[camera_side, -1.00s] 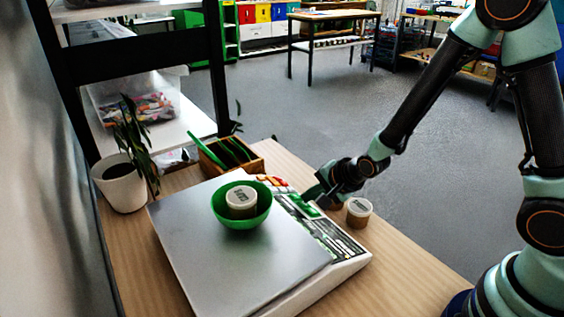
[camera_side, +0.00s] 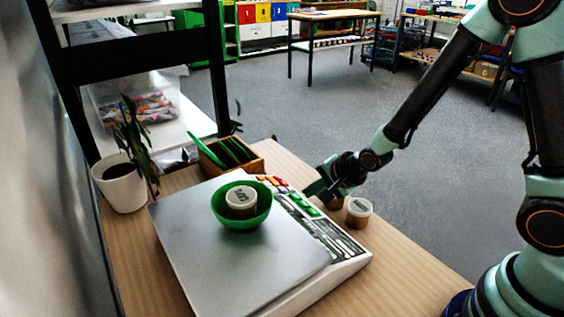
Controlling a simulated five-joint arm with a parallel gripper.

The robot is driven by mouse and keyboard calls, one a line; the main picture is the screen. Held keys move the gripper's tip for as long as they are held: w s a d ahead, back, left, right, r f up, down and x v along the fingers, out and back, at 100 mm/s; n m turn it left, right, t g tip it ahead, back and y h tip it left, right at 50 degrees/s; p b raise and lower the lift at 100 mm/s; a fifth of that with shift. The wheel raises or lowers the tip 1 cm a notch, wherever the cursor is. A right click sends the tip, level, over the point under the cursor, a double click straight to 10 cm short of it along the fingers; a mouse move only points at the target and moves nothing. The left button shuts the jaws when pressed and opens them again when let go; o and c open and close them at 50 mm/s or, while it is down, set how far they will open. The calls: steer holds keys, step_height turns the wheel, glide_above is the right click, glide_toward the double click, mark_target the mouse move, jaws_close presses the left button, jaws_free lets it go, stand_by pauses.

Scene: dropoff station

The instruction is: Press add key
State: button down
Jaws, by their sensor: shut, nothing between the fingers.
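A scale with a flat silver platform (camera_side: 205,262) and a white body (camera_side: 352,268) stands on the wooden table. Its key panel (camera_side: 318,222) runs along the right side, with red, orange and green keys near the far end and pale strips nearer. I cannot read which key is the add key. My gripper (camera_side: 308,193) is shut and empty at the panel's far half, by the green keys. I cannot tell whether its tips touch a key. A green bowl (camera_side: 262,212) holding a lidded jar (camera_side: 241,198) sits on the platform.
A second lidded jar (camera_side: 358,211) stands right of the panel, and another lies partly hidden behind my gripper. The table's front right (camera_side: 400,270) is clear.

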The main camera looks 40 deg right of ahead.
steer(key=shift+r, duration=0.15)
steer(key=r, duration=0.1)
steer(key=d+r, duration=0.1)
steer(key=r, duration=0.1)
steer(key=d+r, duration=0.1)
steer(key=shift+r, duration=0.15)
stand_by(0.4)
stand_by(0.5)
steer(key=s+d+r+n+g, duration=0.2)
steer(key=s+r+n, duration=1.2)
steer(key=s+n, duration=0.1)
steer(key=shift+d+r+g+h, duration=0.15)
steer(key=shift+d+g+h, duration=0.15)
steer(key=shift+d+h, duration=0.1)
